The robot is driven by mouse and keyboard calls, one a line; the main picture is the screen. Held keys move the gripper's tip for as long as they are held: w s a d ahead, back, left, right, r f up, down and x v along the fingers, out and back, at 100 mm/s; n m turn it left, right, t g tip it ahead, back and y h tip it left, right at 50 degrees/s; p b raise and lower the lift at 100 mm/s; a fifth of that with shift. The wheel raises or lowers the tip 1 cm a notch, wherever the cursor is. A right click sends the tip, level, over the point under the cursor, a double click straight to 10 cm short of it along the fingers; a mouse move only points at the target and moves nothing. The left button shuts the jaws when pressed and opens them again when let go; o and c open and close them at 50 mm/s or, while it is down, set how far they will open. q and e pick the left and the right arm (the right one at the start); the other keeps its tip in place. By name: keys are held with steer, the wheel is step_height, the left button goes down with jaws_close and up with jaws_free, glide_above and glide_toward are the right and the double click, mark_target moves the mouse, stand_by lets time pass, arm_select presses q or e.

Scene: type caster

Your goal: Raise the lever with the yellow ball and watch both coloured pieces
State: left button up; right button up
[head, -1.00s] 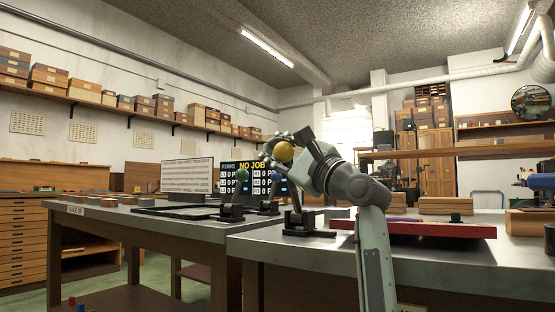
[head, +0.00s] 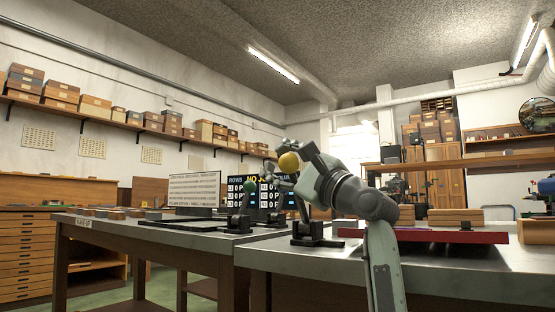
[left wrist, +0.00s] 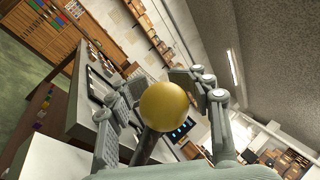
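The yellow ball (head: 289,162) tops a dark lever that rises, tilted to the left, from a black base (head: 312,236) at the bench's left end. My left gripper (head: 287,165) is at the ball, with its fingers on either side. In the left wrist view the yellow ball (left wrist: 165,106) sits between the spread fingers (left wrist: 163,92), with a narrow gap seeming to show beside it. The gripper looks open around it. Small coloured pieces (left wrist: 42,104) show low at the left of that view, too small to tell apart. My right gripper is not in view.
A screen (head: 240,190) reading "NO JOB" is behind the levers. A red slab (head: 450,237) lies on the right bench (head: 480,262), beside my arm. Wooden blocks stand behind it.

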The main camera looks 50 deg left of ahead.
arm_select(q)
steer(key=shift+o, duration=0.6)
steer(key=v, duration=1.2)
